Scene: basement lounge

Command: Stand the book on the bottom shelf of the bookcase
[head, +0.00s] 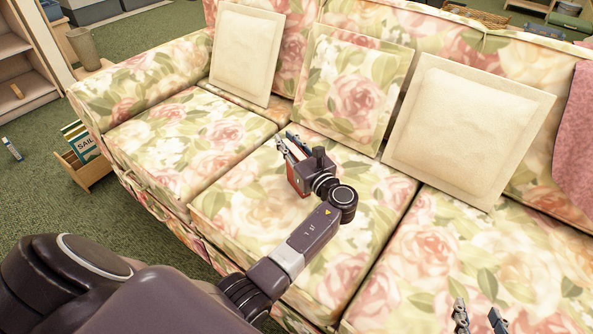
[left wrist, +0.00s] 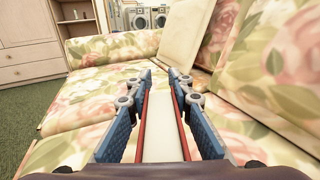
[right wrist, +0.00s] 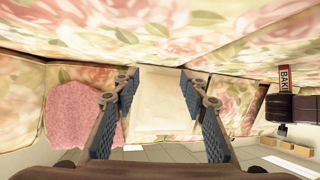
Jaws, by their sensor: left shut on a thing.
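My left gripper (head: 285,143) is shut on a red book (head: 299,182), held over the middle seat of the floral sofa. In the left wrist view the book (left wrist: 159,138) sits between the fingers, its white page edges up and red covers on both sides. In the right wrist view its red spine (right wrist: 284,78) shows the letters "BAKI". A pale wood bookcase (head: 38,84) is at the far left edge, partly cut off, with a small tan item on a low shelf. My right gripper (head: 480,316) is open and empty, over the sofa's front right.
The floral sofa (head: 170,130) with several cushions lies below my arms. A wooden rack (head: 92,171) holding a "SAIL" book stands on the green carpet by the sofa. A small bottle-like item (head: 11,148) lies left of it. Carpet between rack and bookcase is mostly clear.

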